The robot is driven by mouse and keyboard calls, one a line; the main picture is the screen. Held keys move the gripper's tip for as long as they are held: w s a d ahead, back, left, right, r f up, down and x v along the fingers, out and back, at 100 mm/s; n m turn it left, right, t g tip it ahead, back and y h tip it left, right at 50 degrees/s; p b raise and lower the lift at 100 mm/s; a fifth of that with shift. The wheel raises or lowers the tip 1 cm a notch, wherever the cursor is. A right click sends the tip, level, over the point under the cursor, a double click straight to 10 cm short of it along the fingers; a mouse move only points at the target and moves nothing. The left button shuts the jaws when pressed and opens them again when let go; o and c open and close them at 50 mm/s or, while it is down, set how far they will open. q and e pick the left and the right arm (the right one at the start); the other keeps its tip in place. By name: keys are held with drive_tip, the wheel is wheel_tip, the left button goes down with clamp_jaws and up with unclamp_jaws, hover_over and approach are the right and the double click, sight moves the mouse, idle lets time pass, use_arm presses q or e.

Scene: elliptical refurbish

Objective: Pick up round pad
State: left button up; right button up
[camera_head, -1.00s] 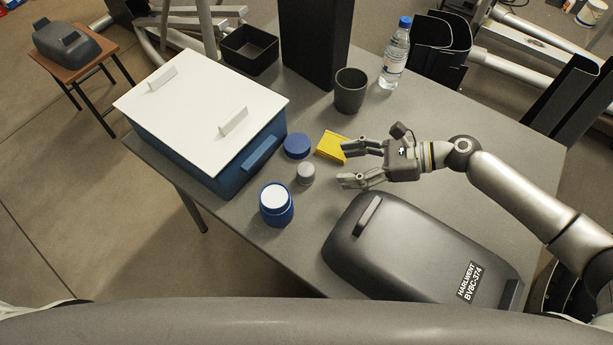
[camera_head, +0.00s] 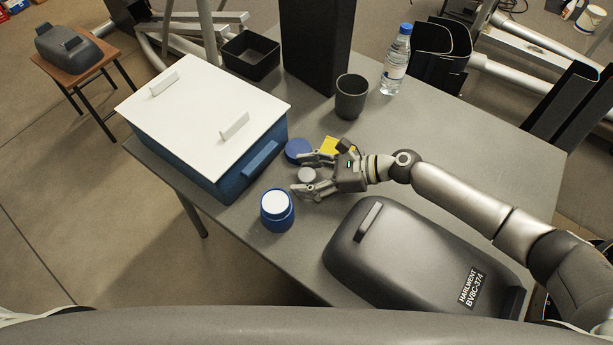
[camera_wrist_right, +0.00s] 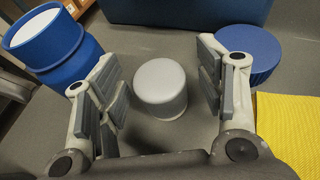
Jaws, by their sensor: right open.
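Two round things fit the name: a small grey cylinder (camera_head: 307,174) and a blue disc (camera_head: 297,149), both on the grey table. My right gripper (camera_head: 298,173) is open, low over the table, with one finger on each side of the grey cylinder. In the right wrist view the grey cylinder (camera_wrist_right: 160,88) stands upright between the open fingers (camera_wrist_right: 160,75), with a gap on both sides. The blue disc (camera_wrist_right: 248,55) sits just outside the right-hand finger in that view. My left gripper is not in view.
A blue jar with a white top (camera_head: 277,208) stands close to one finger. A yellow pad (camera_head: 331,146) lies partly behind the gripper. A blue box with a white lid (camera_head: 236,178) is at left, a dark case (camera_head: 400,250) in front, a dark cup (camera_head: 350,97) behind.

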sight(307, 174)
drive_tip(key=shift+c, duration=0.5)
drive_tip(key=c, duration=0.9)
wheel_tip(307, 174, up, 10)
drive_tip(key=shift+p, duration=0.85)
